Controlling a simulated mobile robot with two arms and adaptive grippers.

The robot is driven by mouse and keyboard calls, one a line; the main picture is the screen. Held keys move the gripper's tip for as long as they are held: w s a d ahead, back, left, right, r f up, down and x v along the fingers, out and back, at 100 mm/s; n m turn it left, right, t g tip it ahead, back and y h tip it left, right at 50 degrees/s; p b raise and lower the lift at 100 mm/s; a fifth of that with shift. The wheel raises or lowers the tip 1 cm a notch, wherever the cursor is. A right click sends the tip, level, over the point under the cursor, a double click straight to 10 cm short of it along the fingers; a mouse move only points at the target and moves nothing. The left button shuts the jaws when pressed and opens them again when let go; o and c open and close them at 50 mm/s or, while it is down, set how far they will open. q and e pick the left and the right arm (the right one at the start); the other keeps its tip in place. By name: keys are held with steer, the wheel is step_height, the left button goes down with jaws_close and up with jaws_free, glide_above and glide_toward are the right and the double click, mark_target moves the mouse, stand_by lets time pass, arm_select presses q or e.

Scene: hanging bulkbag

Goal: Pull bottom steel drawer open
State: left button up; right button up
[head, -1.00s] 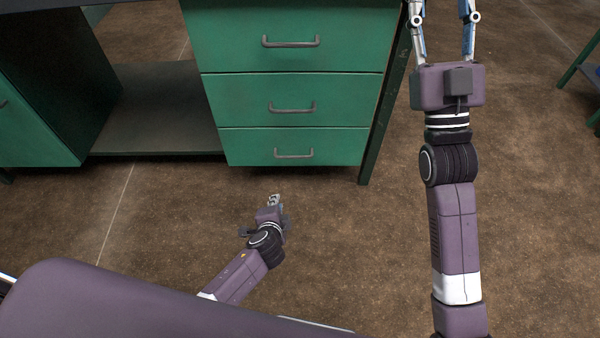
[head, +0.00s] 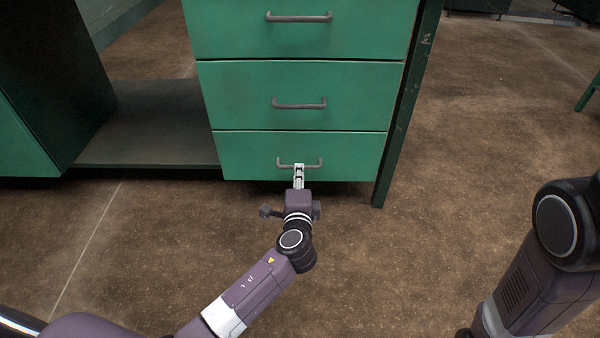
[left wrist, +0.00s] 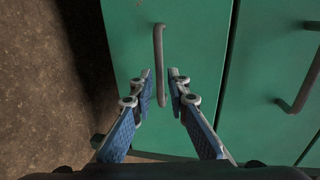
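The bottom steel drawer (head: 250,155) is the lowest green front of the cabinet and looks flush with the drawer above it. Its grey bar handle (head: 313,163) shows at the tip of my left gripper (head: 299,167). In the left wrist view the handle (left wrist: 159,50) runs upright, and the left gripper's two blue-padded fingers (left wrist: 159,75) are apart on either side of its lower part. I cannot tell whether they touch it. My right gripper is out of view; only part of the right arm shows at the right edge of the head view.
The middle drawer (head: 240,95) and the top drawer (head: 230,30) are above, each with a bar handle. A dark cabinet leg (head: 400,120) stands at the right. A low dark shelf (head: 150,135) lies to the left. The brown floor (head: 420,240) in front is clear.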

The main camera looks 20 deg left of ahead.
arm_select(q)
steer(key=shift+b+x, duration=0.85)
steer(key=shift+x, duration=1.25)
steer(key=shift+f, duration=0.1)
steer(key=shift+c, duration=0.4)
jaws_close()
